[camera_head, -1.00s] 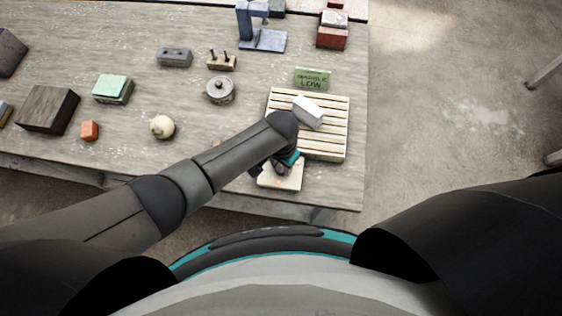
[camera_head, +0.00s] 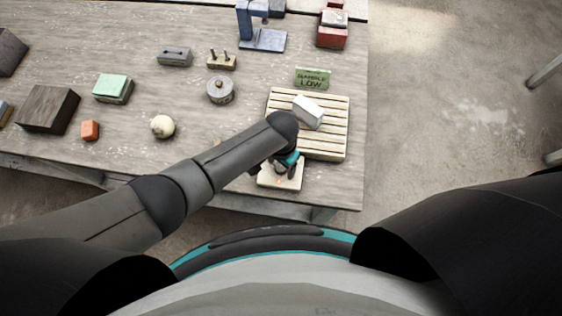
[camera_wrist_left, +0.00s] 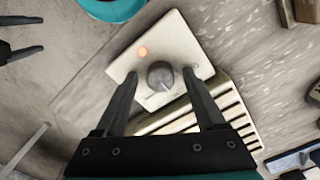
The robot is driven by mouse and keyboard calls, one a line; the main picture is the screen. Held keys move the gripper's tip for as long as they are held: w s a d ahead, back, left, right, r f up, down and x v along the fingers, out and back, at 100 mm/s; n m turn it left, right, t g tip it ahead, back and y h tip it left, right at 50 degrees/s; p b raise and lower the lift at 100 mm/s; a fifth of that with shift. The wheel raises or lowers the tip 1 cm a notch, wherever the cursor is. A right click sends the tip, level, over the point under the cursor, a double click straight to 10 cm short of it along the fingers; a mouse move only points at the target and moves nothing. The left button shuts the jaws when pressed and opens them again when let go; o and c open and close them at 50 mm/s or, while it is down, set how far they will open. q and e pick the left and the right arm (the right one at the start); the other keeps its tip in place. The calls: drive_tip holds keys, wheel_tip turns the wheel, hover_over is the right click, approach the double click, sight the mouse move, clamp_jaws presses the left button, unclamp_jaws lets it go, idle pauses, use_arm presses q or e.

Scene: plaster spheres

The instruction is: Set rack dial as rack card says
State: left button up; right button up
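The slatted rack (camera_head: 338,141) stands at the table's front right with a pale block (camera_head: 308,112) on it. The green rack card (camera_head: 312,78) stands behind it; its lower line reads LOW, and its upper line is hard to read. The cream dial box (camera_head: 269,183) is at the rack's front. In the left wrist view its grey round knob (camera_wrist_left: 160,76) sits between the fingers of my open left gripper (camera_wrist_left: 159,80); contact is unclear. An orange light (camera_wrist_left: 142,51) glows on the box. My right gripper (camera_wrist_left: 24,36) shows open at the wrist view's left edge.
A round grey tin (camera_head: 220,91), a cream ball-like piece (camera_head: 162,127), an orange block (camera_head: 90,130) and a green box (camera_head: 112,89) stand left of the rack. A blue stand (camera_head: 262,38) is at the back. The table ends just right of the rack.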

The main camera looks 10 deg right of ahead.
sight(281, 167)
use_arm(q)
drive_tip(key=shift+r, duration=0.1)
wheel_tip(281, 167, up, 15)
drive_tip(key=p, duration=0.2)
idle(0.6)
idle(0.5)
